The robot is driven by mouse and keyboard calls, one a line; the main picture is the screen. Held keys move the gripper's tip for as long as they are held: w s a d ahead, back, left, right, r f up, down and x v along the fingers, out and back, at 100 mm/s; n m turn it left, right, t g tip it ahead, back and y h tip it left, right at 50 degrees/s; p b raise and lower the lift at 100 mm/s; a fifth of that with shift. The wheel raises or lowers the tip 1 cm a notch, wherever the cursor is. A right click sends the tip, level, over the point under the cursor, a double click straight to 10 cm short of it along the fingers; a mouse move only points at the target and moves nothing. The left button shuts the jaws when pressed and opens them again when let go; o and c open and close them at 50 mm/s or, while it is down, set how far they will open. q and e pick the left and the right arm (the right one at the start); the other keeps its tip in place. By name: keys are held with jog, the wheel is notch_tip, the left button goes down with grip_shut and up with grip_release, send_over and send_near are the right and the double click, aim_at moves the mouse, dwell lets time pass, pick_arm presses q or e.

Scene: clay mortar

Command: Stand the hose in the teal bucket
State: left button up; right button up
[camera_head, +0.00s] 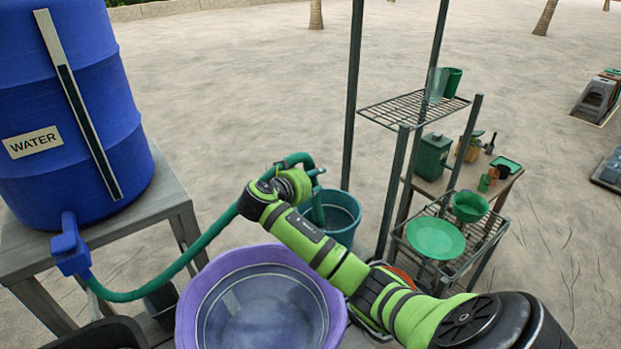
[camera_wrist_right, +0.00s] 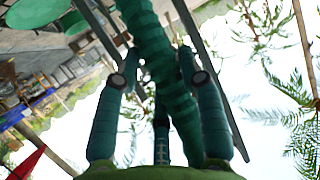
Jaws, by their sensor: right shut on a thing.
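The green ribbed hose (camera_head: 205,241) runs from the tap of the blue water barrel up to my right gripper (camera_head: 313,176). That gripper is shut on the hose near its free end. In the right wrist view the hose (camera_wrist_right: 158,62) passes between the two fingers. Beyond the gripper the hose bends downward over the teal bucket (camera_head: 347,236), and its end overlaps the bucket's mouth. I cannot tell how deep the end is or whether it touches the bucket. My arm partly covers the bucket's near side. My left gripper is not in view.
The blue barrel (camera_head: 95,95) stands on a grey table at left. A purple-rimmed basin (camera_head: 190,310) is in front of the bucket. A metal rack (camera_head: 400,108) with green dishes stands close on the right. Sandy ground behind is open.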

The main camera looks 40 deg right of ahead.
aim_at(317, 214)
jog(key=d+f+b, duration=0.1)
jog(key=f+b, duration=0.2)
jog(key=f, duration=0.1)
jog(key=d+f+b, duration=0.1)
jog(key=f+b, duration=0.2)
jog(key=f, duration=0.1)
jog(key=d+f+b, duration=0.1)
jog(key=f+b, duration=0.3)
jog(key=shift+w+f, duration=0.1)
jog(key=shift+w, duration=0.3)
jog(key=shift+w+d+f+b, duration=0.1)
jog(key=shift+d+f+b, duration=0.05)
jog(key=shift+f+b, duration=0.35)
jog(key=shift+w+d+f+b, duration=0.1)
jog(key=shift+d+f+b, duration=0.05)
jog(key=shift+f+b, duration=0.35)
jog(key=shift+s, duration=0.1)
jog(key=o, duration=1.8)
jog(key=shift+f, duration=0.1)
jog(key=shift+a, duration=0.15)
